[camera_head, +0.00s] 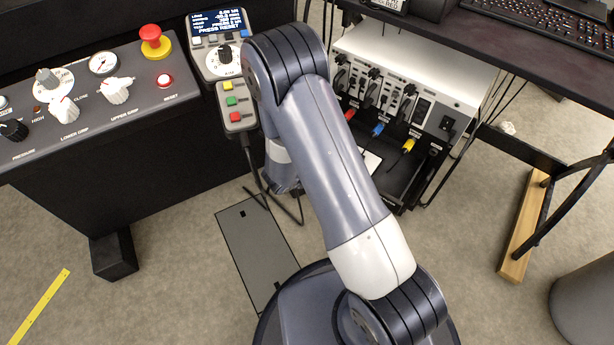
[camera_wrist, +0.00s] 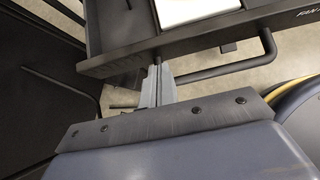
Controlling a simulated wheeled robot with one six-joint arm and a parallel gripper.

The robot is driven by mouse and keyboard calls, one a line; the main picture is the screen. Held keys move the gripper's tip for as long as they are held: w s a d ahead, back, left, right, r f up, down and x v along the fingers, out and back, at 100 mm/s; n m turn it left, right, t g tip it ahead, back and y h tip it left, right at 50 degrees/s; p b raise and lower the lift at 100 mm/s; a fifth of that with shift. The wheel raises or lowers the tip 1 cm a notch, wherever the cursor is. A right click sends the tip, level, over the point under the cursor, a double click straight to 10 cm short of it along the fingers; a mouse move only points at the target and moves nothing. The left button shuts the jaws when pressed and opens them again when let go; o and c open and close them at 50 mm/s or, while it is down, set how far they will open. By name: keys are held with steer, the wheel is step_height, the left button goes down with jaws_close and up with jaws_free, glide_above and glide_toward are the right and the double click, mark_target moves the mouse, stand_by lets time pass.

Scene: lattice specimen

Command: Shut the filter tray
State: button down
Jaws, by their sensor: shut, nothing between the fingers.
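The filter tray (camera_head: 398,186) is a dark, flat drawer extending from the lower front of the white-topped cabinet, partly hidden behind my arm. A white flat piece (camera_head: 371,160) lies in it. In the wrist view the tray's dark front edge (camera_wrist: 205,37) crosses the top, with the white piece (camera_wrist: 185,12) behind it. A dark bar handle (camera_wrist: 268,48) shows along its near side. My gripper (camera_wrist: 156,75) is shut and empty, its fingertips close to the tray's front edge; I cannot tell whether they touch. My gripper is hidden in the head view.
The cabinet (camera_head: 460,75) has several cables plugged into its front. A dark desk (camera_head: 540,35) stands at the right, with a wooden-footed leg (camera_head: 523,230). A control console (camera_head: 100,110) with an emergency stop (camera_head: 151,38) stands at the left. Open floor (camera_head: 455,250) lies at the lower right.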

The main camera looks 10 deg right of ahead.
steer(key=shift+w+d, duration=0.65)
steer(key=shift+d, duration=0.05)
steer(key=w+d, duration=0.5)
steer(key=w+d+b, duration=0.1)
steer(key=w+d, duration=0.4)
steer(key=shift+d, duration=0.25)
steer(key=shift+s, duration=0.1)
